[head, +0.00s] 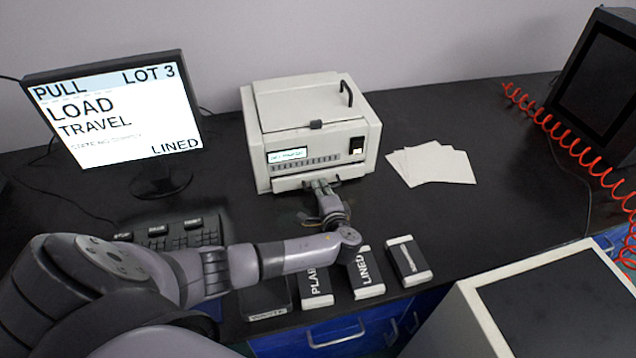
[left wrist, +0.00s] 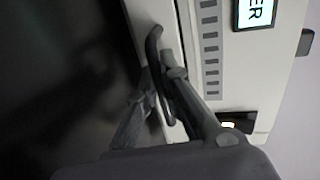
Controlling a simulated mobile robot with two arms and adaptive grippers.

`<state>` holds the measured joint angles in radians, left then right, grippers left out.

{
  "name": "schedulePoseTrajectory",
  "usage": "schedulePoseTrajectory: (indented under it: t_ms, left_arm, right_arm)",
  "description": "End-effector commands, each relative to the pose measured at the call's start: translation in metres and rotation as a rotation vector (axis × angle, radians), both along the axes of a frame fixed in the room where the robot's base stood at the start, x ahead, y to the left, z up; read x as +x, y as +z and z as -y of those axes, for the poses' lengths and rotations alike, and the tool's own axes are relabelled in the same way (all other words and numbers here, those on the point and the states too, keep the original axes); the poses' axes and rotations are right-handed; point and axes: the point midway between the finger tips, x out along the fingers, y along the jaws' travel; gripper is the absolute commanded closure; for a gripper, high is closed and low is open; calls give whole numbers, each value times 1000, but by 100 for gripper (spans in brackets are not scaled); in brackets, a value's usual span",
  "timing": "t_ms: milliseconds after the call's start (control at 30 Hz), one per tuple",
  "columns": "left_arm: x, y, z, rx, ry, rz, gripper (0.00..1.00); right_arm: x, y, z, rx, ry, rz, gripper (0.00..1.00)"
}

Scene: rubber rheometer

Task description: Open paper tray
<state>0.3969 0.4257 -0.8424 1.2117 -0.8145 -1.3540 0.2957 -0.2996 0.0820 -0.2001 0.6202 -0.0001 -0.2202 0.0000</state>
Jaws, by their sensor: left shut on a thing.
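The beige printer (head: 310,125) stands on the black bench. Its paper tray (head: 287,184) is the low front panel under the button row and appears close against the body; I cannot tell if there is a small gap. My left gripper (head: 322,187) reaches the tray front from below. In the left wrist view, the tray's dark curved handle (left wrist: 153,45) runs between the fingers of my left gripper (left wrist: 158,85), which is shut on it. The tray front (left wrist: 170,20) shows beside the handle. My right gripper is not in view.
A monitor (head: 120,112) and keyboard (head: 175,232) stand left. White sheets (head: 435,163) lie right of the printer. Boxes marked PLAIN (head: 316,286) and LINED (head: 366,273), plus another box (head: 408,260), lie near the front edge. A red coiled cable (head: 560,135) hangs right.

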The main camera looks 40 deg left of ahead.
Motion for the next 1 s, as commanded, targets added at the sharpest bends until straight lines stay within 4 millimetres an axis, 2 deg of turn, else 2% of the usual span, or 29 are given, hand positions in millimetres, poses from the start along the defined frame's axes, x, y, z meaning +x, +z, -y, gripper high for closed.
schedulePoseTrajectory:
  t_ms: [33,133,400,433,733,1000]
  left_arm:
    - [-8,-1,10,-8,-4,-7,100]
    - [-18,-1,21,-7,-2,-7,100]
    - [-19,-2,22,-5,-1,-4,100]
    - [-19,-2,22,-5,-1,-4,92]
    - [-19,-1,21,-4,0,-3,72]
    - [-19,-1,21,-3,0,-3,72]
  right_arm:
    - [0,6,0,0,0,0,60]
    - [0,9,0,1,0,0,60]
    - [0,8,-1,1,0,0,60]
    - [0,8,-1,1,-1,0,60]
    - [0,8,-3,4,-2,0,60]
    - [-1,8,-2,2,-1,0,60]
